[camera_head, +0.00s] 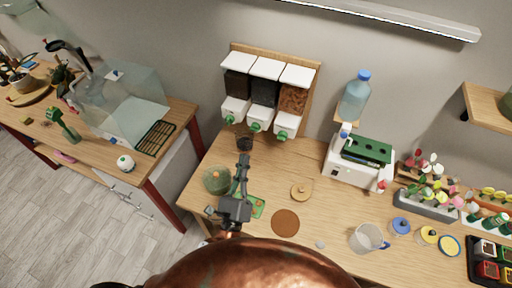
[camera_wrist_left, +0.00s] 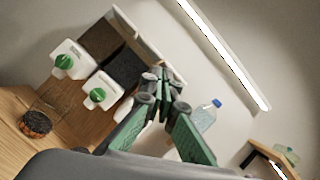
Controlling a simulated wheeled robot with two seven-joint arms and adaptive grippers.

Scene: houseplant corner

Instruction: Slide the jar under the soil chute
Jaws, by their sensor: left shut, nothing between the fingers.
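The jar (camera_head: 244,143) is small, clear glass with dark brown stuff at its bottom. It stands upright on the wooden table in front of the wall dispenser, below the left and middle chutes. In the left wrist view the jar (camera_wrist_left: 38,120) shows at the lower left, below a chute with a green knob (camera_wrist_left: 63,62). The soil chutes (camera_head: 258,122) are white with green knobs. My left gripper (camera_head: 243,160) is shut and empty, its tips close in front of the jar; I cannot tell whether they touch. My left fingers (camera_wrist_left: 165,85) show closed together in the wrist view. My right gripper is not in view.
A greenish glass bowl (camera_head: 217,180) stands left of my left gripper. A green card (camera_head: 258,207), a round wooden lid (camera_head: 301,192) and a brown disc (camera_head: 285,222) lie to the right. A white machine (camera_head: 352,172) and a blue water bottle (camera_head: 355,97) stand farther right.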

